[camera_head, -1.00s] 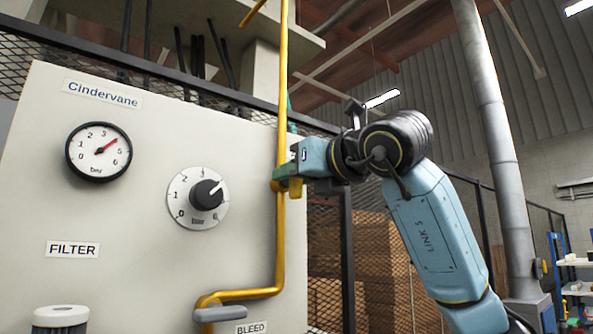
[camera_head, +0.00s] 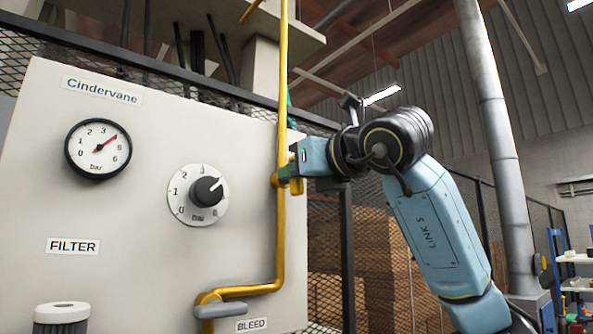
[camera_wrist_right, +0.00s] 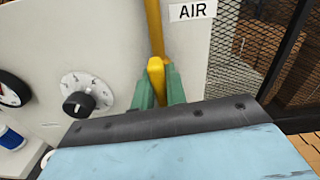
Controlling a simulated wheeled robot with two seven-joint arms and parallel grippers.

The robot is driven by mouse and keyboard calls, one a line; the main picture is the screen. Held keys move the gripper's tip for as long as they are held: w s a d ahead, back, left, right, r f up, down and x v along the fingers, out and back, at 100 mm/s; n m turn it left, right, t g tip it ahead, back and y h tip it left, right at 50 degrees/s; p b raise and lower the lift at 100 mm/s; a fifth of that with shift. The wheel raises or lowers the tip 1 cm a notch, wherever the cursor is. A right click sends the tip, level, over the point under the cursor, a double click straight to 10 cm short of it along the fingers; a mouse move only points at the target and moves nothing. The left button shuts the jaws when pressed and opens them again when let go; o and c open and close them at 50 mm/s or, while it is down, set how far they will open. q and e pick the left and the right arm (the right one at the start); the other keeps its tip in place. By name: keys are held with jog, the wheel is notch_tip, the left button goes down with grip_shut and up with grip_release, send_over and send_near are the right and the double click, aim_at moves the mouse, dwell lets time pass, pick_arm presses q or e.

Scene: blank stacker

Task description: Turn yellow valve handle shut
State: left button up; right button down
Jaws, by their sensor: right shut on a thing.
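The yellow valve handle (camera_wrist_right: 156,76) sits on the yellow pipe (camera_head: 282,235) at the right side of the white panel. In the right wrist view it lies between the two green fingers of my right gripper (camera_wrist_right: 158,90), which is shut on it. In the head view my right gripper (camera_head: 288,176) is at the pipe, coming from the right, and its fingers hide most of the handle. The valve body is largely hidden too. My left gripper is not in view.
The panel (camera_head: 130,220) carries a bar gauge (camera_head: 98,149), a dial knob (camera_head: 205,191) and a grey lever (camera_head: 220,311) near the BLEED label. An AIR label (camera_wrist_right: 193,10) is beside the pipe. Mesh fencing (camera_head: 385,235) stands behind my right arm.

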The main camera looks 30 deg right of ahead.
jog(key=n, duration=0.4)
jog(key=shift+a+p, duration=0.1)
jog(key=shift+p, duration=0.3)
jog(key=n, duration=0.4)
jog(key=shift+a+f+n+p, duration=0.1)
jog(key=shift+n+p, duration=0.3)
jog(key=n, duration=0.4)
jog(key=shift+a+f+n+p, duration=0.1)
jog(key=shift+n+p, duration=0.2)
jog(key=shift+p, duration=0.1)
jog(key=shift+f+n+p, duration=0.15)
jog(key=shift+n+p, duration=0.15)
jog(key=shift+n, duration=1.4)
jog(key=c, duration=1.4)
grip_release()
jog(key=shift+c, duration=0.2)
jog(key=shift+s, duration=0.1)
